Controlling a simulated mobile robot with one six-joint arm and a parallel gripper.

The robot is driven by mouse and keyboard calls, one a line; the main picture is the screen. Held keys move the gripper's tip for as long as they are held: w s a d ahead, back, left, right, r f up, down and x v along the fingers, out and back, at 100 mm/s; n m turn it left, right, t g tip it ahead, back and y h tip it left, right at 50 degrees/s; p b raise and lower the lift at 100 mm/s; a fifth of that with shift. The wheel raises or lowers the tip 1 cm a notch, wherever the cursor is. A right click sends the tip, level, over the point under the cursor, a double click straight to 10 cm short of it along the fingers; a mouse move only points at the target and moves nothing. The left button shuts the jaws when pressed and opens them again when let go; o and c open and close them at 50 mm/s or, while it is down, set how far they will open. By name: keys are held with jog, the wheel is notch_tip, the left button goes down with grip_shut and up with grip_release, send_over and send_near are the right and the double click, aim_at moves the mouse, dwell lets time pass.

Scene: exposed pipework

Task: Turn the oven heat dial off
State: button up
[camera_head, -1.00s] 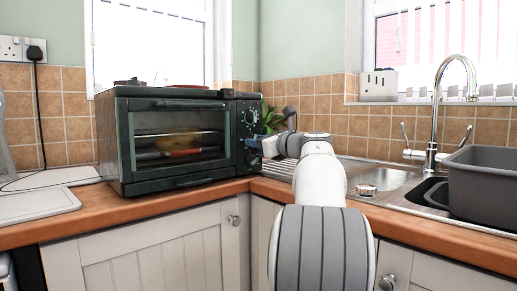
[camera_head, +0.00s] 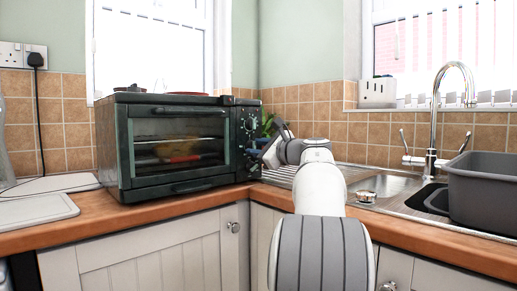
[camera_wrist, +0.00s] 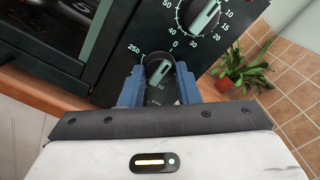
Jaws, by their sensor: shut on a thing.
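The oven (camera_head: 180,140) is a dark green countertop oven with a glass door and a column of dials on its right side. In the wrist view, the heat dial (camera_wrist: 159,72) is the lower dial, a dark round knob with a pale grip bar that looks slanted. A "250" mark shows at its upper left; most of its scale is hidden. My gripper (camera_wrist: 158,78) has its blue fingers on either side of this dial and is shut on it. In the head view, my gripper (camera_head: 258,154) is at the oven's lower right front and partly hidden by my wrist.
Another dial (camera_wrist: 200,14) with a numbered scale sits just above. A potted plant (camera_wrist: 240,70) stands beside the oven against the tiles. The sink (camera_head: 390,185) and a grey basin (camera_head: 488,185) are to the right. The wooden worktop edge (camera_head: 150,212) runs below the oven.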

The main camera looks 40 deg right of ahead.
jog(key=shift+f, duration=0.15)
jog(key=o, duration=1)
jog(key=s, duration=0.2)
jog(key=s+p, duration=0.1)
jog(key=s, duration=0.4)
jog(key=shift+s+d, duration=0.35)
jog(key=shift+s, duration=0.05)
